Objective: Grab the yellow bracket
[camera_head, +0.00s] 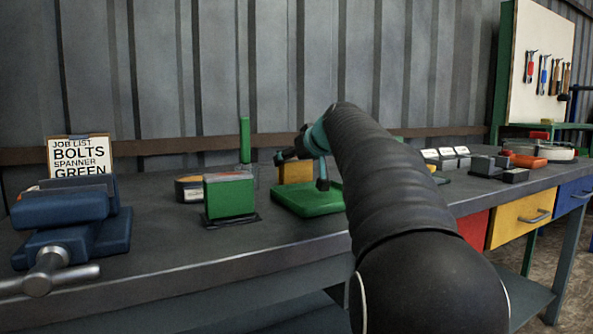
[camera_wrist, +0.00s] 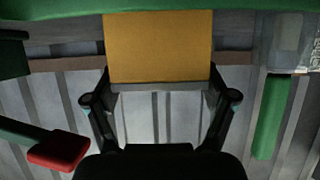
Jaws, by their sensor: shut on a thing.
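The yellow bracket (camera_head: 296,172) shows as a plain yellow block behind the green tray (camera_head: 308,201) on the workbench. In the wrist view the yellow bracket (camera_wrist: 158,45) fills the upper middle. My gripper (camera_wrist: 160,78) has one finger at each side of its near edge and is shut on it. In the head view my gripper (camera_head: 297,150) is small and dark at the top of the bracket, partly hidden by my arm. I cannot tell whether the bracket touches the tray.
A green block (camera_head: 230,196) and a round tin (camera_head: 188,189) stand left of the tray. A blue vise (camera_head: 72,220) is at the far left, before a job list sign (camera_head: 80,157). Small boxes and an orange item (camera_head: 527,160) stand at the right.

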